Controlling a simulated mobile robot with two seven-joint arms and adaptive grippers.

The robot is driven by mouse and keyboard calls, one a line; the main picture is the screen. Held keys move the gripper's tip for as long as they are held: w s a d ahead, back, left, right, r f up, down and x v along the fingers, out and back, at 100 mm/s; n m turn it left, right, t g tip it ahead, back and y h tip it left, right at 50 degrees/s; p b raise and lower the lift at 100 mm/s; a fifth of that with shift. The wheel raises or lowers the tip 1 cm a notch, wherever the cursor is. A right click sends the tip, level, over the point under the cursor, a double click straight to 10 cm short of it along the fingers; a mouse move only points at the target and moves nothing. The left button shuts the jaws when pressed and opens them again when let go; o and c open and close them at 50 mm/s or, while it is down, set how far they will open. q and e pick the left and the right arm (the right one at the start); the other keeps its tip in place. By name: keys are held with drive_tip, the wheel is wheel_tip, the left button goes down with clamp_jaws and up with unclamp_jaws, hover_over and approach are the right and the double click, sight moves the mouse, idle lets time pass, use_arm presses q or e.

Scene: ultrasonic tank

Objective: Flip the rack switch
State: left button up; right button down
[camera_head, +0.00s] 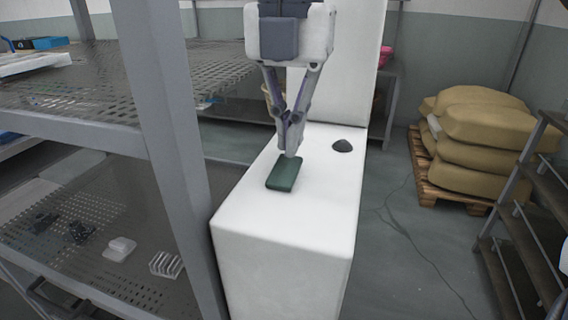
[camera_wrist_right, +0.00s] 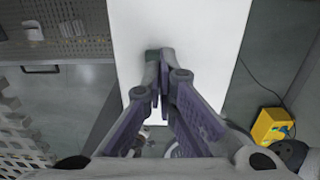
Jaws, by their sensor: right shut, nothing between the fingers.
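A green rectangular switch (camera_head: 285,173) sits on the top of a white box-shaped unit (camera_head: 282,262). My right gripper (camera_head: 291,150) comes down from above, shut and empty, with its tips right at the far edge of the green switch. I cannot tell whether the tips touch it. In the right wrist view the shut fingertips (camera_wrist_right: 163,90) cover most of the switch, and only a dark green edge (camera_wrist_right: 151,55) shows beside them. A black dome-shaped knob (camera_head: 342,146) sits on the same white top, to the right. My left gripper is not in view.
A grey metal rack (camera_head: 165,120) with perforated shelves stands close on the left, its post beside the white unit. Stacked tan sacks (camera_head: 485,130) lie on a pallet at the right. A dark stepped frame (camera_head: 530,215) stands at the right edge. Bare floor (camera_head: 410,250) lies between.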

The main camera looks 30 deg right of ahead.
sight(289, 159)
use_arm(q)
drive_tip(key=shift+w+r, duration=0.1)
use_arm(e)
drive_tip(key=shift+f, duration=1.1)
wheel_tip(289, 159, up, 3)
drive_tip(key=shift+r+p, duration=0.15)
drive_tip(key=shift+p, duration=0.55)
drive_tip(key=shift+r, duration=1.9)
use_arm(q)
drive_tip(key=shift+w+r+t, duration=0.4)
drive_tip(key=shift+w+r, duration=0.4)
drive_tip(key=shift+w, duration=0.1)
